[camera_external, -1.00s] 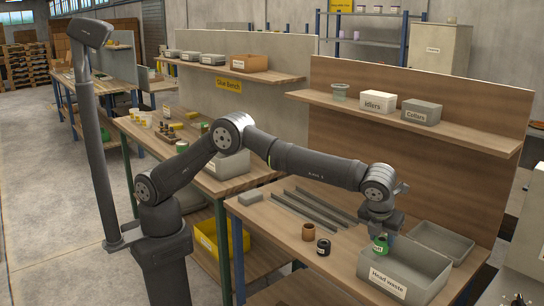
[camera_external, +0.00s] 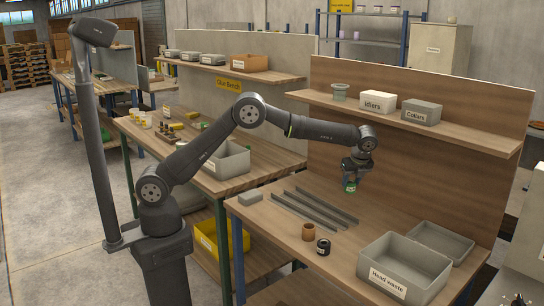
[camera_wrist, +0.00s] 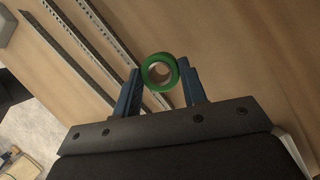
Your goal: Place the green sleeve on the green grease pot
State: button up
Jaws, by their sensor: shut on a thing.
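My gripper (camera_external: 351,178) is shut on the green sleeve (camera_external: 349,187), holding it above the near bench's wooden top. In the wrist view, the green sleeve (camera_wrist: 148,79) shows end-on as a green ring with a brownish hollow, between the two blue fingers. I cannot surely tell which thing is the green grease pot.
A brown cylinder (camera_external: 308,232) and a black cylinder (camera_external: 323,247) stand on the near bench. Dark rails (camera_external: 305,208) lie behind them. The grey "Head waste" bin (camera_external: 398,272) is at front right. Boxes labelled "Idlers" (camera_external: 378,103) and "Collars" (camera_external: 421,111) share the shelf.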

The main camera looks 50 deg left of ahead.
jog(key=w+a+f+n+g, duration=0.1)
jog(key=w+a+n+g, duration=0.3)
jog(key=a, duration=1.4)
jog(key=w+a+f+n, duration=0.15)
jog(key=a+n, duration=0.45)
jog(key=a, duration=1.2)
notch_tip(320, 180, up, 16)
jog(key=m+t, duration=0.3)
jog(key=m, duration=0.4)
send_over(194, 118)
jog(key=shift+s+d+f, duration=0.1)
jog(key=shift+d+f, duration=0.1)
jog(key=shift+f, duration=1.65)
jog(key=shift+d+f, duration=0.15)
jog(key=shift+f, duration=1.7)
jog(key=shift+f, duration=0.15)
